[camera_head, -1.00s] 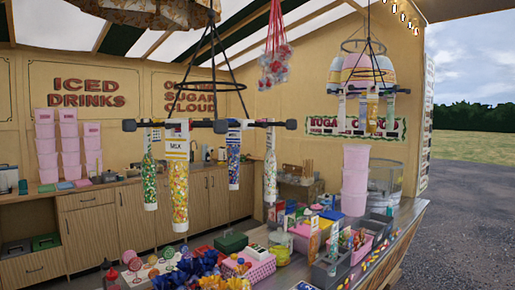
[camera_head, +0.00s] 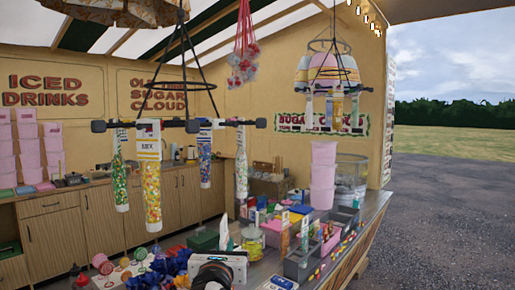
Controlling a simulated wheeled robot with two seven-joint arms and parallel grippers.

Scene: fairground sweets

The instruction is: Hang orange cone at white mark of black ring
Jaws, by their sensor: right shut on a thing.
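The black ring (camera_head: 190,87) hangs by black rods, with dark bars below it. Several clear sweet cones hang from the bars: a green one (camera_head: 119,182), a large yellow-orange one (camera_head: 152,190) with a white label, a blue one (camera_head: 205,160) and a green-white one (camera_head: 241,172). I cannot make out a white mark. My right gripper (camera_head: 224,256), white with a dark round joint, is low at the front edge of the view, below the ring. It is shut on a pale narrow thing (camera_head: 224,233) that stands up behind it. I cannot tell its contents. My left gripper is out of view.
A second hanging rack (camera_head: 330,60) with cones is at the right. Air between the ring and the counter is mostly clear.

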